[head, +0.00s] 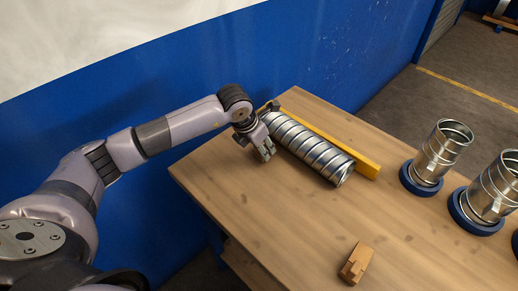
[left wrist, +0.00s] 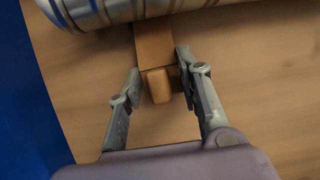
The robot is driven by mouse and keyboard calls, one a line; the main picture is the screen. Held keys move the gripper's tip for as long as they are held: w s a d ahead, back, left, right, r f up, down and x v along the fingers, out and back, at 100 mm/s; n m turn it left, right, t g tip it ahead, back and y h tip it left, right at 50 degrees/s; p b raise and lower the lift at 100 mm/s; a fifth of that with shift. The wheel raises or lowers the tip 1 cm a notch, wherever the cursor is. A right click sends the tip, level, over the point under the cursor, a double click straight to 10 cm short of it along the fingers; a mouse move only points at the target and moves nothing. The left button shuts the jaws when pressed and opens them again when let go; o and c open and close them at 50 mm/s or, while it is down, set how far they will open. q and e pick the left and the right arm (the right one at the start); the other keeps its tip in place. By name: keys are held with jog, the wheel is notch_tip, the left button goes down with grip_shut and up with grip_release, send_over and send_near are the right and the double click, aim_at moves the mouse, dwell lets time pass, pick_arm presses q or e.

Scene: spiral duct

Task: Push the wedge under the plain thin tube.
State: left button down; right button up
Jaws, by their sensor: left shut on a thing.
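A shiny metal tube with spiral bands (head: 308,147) lies on its side on the wooden table; its lower edge also crosses the top of the left wrist view (left wrist: 110,12). My left gripper (head: 265,152) is low over the table, beside the tube's near side toward its far left end. In the left wrist view the gripper (left wrist: 159,82) is shut on a wooden wedge (left wrist: 155,48). The wedge lies on the table and points at the tube. Its front end meets the tube's lower edge, and I cannot tell how far it reaches underneath. My right gripper is out of view.
A yellow bar (head: 350,154) lies along the tube's far side. Another wooden wedge (head: 355,263) lies near the table's front. Two metal tubes (head: 440,150) (head: 492,190) stand upright in blue rings at the right. A blue wall (head: 290,50) rises behind. The table's middle is clear.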

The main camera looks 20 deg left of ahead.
pick_arm(q)
jog(key=shift+w+d+b, duration=0.25)
jog(key=shift+w+b, duration=0.05)
jog(key=shift+w, duration=0.35)
jog(key=c, duration=1.1)
grip_release()
jog(key=shift+o, duration=0.2)
jog(key=shift+s, duration=0.1)
